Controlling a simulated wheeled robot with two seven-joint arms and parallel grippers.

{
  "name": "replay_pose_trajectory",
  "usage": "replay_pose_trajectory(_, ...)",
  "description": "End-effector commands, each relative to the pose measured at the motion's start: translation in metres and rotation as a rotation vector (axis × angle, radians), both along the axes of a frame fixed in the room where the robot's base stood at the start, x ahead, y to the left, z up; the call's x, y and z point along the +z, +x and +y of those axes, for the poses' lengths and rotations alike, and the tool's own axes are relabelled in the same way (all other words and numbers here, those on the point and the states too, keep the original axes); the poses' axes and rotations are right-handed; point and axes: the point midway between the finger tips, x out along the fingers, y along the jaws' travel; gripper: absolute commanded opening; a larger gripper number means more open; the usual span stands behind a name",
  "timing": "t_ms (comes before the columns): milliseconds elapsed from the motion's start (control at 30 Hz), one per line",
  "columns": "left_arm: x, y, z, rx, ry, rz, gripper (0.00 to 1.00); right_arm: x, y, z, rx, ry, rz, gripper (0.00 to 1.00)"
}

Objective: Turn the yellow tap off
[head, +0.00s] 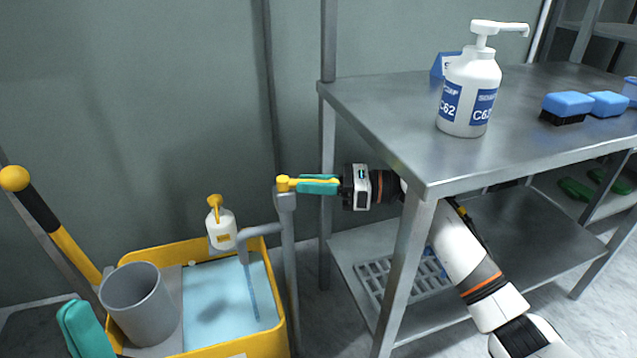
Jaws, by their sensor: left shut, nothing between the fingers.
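The yellow tap handle (285,183) sits on top of a grey standpipe (287,230). Its lever points right, toward the table. The grey spout (258,232) reaches left over the yellow basin (278,305), and a thin stream runs down from it into pale blue liquid (215,300). My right gripper (318,185), with teal fingers, comes from the right past the table leg and is at the lever. The lever overlaps the fingers, so whether they are closed on it is unclear. My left gripper (82,330) is shut and empty at the lower left, beside the grey cup.
A grey cup (138,305) stands at the basin's left side. A white bottle with a yellow pump (221,228) is at its back edge. A steel table (390,100) on the right holds a white pump bottle (470,95) and blue brushes (568,105). A yellow-black pole (45,215) leans at left.

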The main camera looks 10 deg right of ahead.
Motion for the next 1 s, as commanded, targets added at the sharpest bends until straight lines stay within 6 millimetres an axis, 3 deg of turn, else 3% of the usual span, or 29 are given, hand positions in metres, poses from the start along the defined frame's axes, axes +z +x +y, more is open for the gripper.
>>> replay_pose_trajectory(100, 0.000, 0.000, 0.000, 0.000, 0.000, 0.000, 0.00, 0.000, 0.000, 0.000, 0.000, 0.001, 0.000, 0.39)
replay_pose_trajectory(467, 0.002, 0.000, 0.000, 0.000, 0.000, 0.000, 0.00, 0.001, -0.002, -0.007, 0.000, 0.001, 0.001, 0.39)
replay_pose_trajectory(1000, 0.021, 0.000, 0.000, 0.000, 0.001, 0.002, 0.00, 0.001, -0.025, -0.104, -0.002, 0.000, 0.002, 0.39)
